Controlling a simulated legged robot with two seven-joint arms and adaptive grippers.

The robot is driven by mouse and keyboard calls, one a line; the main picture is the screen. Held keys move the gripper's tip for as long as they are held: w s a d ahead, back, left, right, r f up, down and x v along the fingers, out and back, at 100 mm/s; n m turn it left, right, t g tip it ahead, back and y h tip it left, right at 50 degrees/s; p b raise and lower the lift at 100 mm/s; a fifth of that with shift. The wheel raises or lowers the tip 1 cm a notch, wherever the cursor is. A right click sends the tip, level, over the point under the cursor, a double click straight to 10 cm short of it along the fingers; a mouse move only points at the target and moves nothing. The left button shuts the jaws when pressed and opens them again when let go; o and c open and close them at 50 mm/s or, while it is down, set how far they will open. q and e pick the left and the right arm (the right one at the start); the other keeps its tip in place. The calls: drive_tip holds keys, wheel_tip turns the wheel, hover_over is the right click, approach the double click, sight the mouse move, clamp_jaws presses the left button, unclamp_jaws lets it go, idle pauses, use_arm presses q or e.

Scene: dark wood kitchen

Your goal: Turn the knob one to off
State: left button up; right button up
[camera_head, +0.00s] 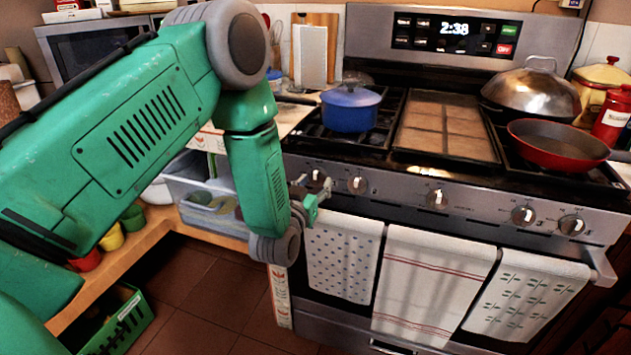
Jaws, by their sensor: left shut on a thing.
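The stove's front panel carries a row of knobs. The leftmost knob (317,178) is partly covered by my left gripper (311,189). My left arm, green, comes in from the left and bends down in front of the stove's left end. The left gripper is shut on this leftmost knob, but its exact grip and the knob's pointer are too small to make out. The second knob (357,184) is just to the right, clear of the gripper. My right gripper is not in view.
A blue pot (350,108) stands on the left burners, a red pan (558,142) and a domed lid (531,92) on the right. Three towels, the nearest dotted (342,258), hang from the oven handle below the knobs. Shelves with bins stand left.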

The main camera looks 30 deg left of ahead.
use_arm(q)
drive_tip(key=shift+s+r+m, duration=0.1)
drive_tip(key=shift+r+m, duration=0.05)
drive_tip(key=shift+m, duration=0.15)
clamp_jaws()
drive_tip(key=shift+w+a+r, duration=0.1)
drive_tip(key=shift+w+r, duration=0.1)
drive_tip(key=o, duration=1.1)
unclamp_jaws()
drive_tip(key=shift+f, duration=0.1)
drive_tip(key=shift+o, duration=0.2)
drive_tip(key=shift+w+f, duration=0.1)
